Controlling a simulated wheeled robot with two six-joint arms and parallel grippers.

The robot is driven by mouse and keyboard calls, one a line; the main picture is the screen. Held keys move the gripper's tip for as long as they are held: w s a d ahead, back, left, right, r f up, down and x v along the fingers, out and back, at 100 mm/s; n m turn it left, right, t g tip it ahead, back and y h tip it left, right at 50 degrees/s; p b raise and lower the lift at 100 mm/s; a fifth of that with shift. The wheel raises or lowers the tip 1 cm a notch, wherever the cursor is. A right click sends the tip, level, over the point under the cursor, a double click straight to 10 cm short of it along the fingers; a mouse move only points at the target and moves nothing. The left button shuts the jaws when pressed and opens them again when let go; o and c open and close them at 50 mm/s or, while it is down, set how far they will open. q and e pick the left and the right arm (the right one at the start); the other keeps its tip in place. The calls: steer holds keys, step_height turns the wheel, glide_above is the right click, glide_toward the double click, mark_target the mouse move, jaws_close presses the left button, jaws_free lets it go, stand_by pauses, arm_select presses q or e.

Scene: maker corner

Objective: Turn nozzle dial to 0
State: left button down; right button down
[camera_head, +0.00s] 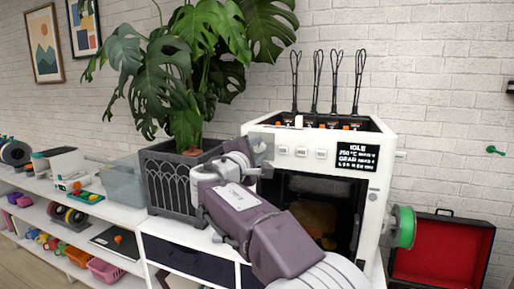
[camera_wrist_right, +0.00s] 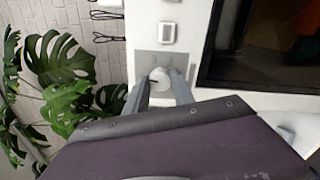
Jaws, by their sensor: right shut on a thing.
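The white printer (camera_head: 375,206) stands on the shelf, its front panel lit with a black screen (camera_head: 358,157) that reads IDLE on top; smaller lines are hard to read. My right gripper (camera_head: 262,152) reaches the left end of the panel and hides the nozzle dial there in the head view. In the right wrist view the round pale dial (camera_wrist_right: 161,76) sits on a grey plate, between the two grey fingers of my right gripper (camera_wrist_right: 166,88), which is shut on it. A small dark mark shows on the dial; its reading cannot be told. My left gripper is not in view.
Several small white buttons (camera_head: 300,152) lie right of the dial. A large plant in a dark lattice planter (camera_head: 172,187) stands close left of my right arm. A green spool (camera_head: 404,227) sticks out at the printer's right side, near an open red-lined case (camera_head: 436,250).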

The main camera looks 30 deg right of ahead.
steer(key=shift+n+p, duration=0.4)
steer(key=shift+n, duration=0.7)
steer(key=c, duration=1.1)
jaws_free()
steer(key=v, duration=0.9)
